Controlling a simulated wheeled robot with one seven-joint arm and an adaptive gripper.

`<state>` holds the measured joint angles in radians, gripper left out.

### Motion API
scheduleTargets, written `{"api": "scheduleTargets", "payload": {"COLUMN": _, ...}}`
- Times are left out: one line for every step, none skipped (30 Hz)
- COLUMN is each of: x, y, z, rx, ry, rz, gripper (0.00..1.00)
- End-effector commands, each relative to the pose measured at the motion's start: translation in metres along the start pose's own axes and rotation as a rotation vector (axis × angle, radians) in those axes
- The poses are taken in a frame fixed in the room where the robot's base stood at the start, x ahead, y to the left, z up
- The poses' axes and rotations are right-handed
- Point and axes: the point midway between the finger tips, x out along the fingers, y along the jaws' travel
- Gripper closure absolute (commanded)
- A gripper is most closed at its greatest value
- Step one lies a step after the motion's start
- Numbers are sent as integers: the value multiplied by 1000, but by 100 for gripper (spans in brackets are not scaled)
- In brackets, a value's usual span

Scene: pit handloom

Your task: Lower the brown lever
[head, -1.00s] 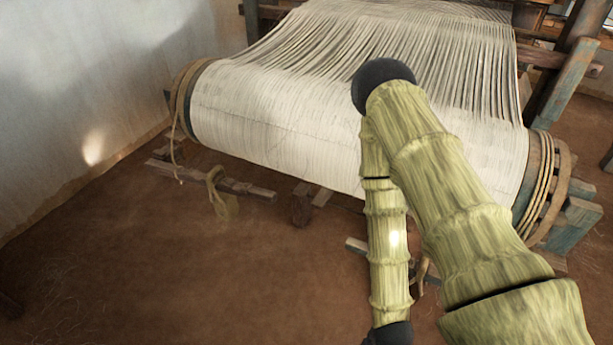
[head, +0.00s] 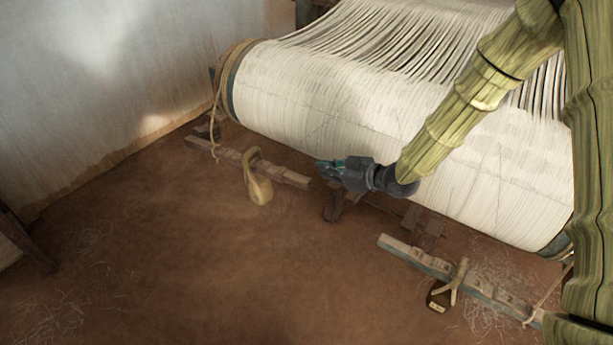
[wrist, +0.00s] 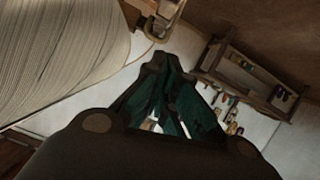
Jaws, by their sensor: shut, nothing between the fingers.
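The brown lever (head: 285,176) is a narrow wooden bar low in front of the warp beam, at the left in the head view. My gripper (head: 319,168) is shut and empty, pointing left, just above and to the right of the lever's right end in the picture. I cannot tell whether they touch. In the wrist view the dark green fingers (wrist: 158,62) meet at their tips. A wooden piece with a tan loop (wrist: 157,22) shows beyond them, probably part of the lever and its weight.
The warp beam wound with white threads (head: 330,100) stands behind the gripper. A wall shelf with small colored items (wrist: 250,75) shows in the wrist view. The floor in front is open.

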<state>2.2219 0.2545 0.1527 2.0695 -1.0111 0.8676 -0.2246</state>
Motion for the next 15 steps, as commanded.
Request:
{"api": "scheduleTargets", "payload": {"x": 2, "y": 1, "z": -2, "rx": -6, "ry": 4, "rz": -2, "gripper": 100}}
{"api": "scheduleTargets", "payload": {"x": 4, "y": 1, "z": -3, "rx": -8, "ry": 5, "rz": -3, "gripper": 100}}
{"api": "scheduleTargets", "payload": {"x": 7, "y": 1, "z": -3, "rx": -9, "ry": 5, "rz": -3, "gripper": 100}}
{"api": "scheduleTargets", "payload": {"x": 10, "y": 1, "z": -3, "rx": -9, "ry": 5, "rz": -3, "gripper": 100}}
{"api": "scheduleTargets", "payload": {"x": 14, "y": 1, "z": -3, "rx": -9, "ry": 5, "rz": -3, "gripper": 100}}
{"api": "scheduleTargets", "payload": {"x": 19, "y": 0, "z": -3, "rx": -9, "ry": 4, "rz": -4, "gripper": 100}}
{"api": "scheduleTargets", "payload": {"x": 24, "y": 0, "z": -3, "rx": -8, "ry": 4, "rz": -4, "gripper": 100}}
{"api": "scheduleTargets", "payload": {"x": 29, "y": 0, "z": -3, "rx": -7, "ry": 4, "rz": -4, "gripper": 100}}
{"api": "scheduleTargets", "payload": {"x": 35, "y": 0, "z": -3, "rx": -7, "ry": 5, "rz": -4, "gripper": 100}}
{"api": "scheduleTargets", "payload": {"x": 40, "y": 0, "z": -3, "rx": -8, "ry": 4, "rz": -4, "gripper": 100}}
{"api": "scheduleTargets", "payload": {"x": 45, "y": 0, "z": -3, "rx": -8, "ry": 4, "rz": -5, "gripper": 100}}
{"api": "scheduleTargets", "payload": {"x": 52, "y": 0, "z": -3, "rx": -7, "ry": 3, "rz": -4, "gripper": 100}}
{"api": "scheduleTargets", "payload": {"x": 57, "y": 0, "z": -3, "rx": -6, "ry": 3, "rz": -4, "gripper": 100}}
{"api": "scheduleTargets", "payload": {"x": 62, "y": 0, "z": -3, "rx": -6, "ry": 3, "rz": -4, "gripper": 100}}
{"api": "scheduleTargets", "payload": {"x": 69, "y": 0, "z": -3, "rx": -6, "ry": 3, "rz": -4, "gripper": 100}}
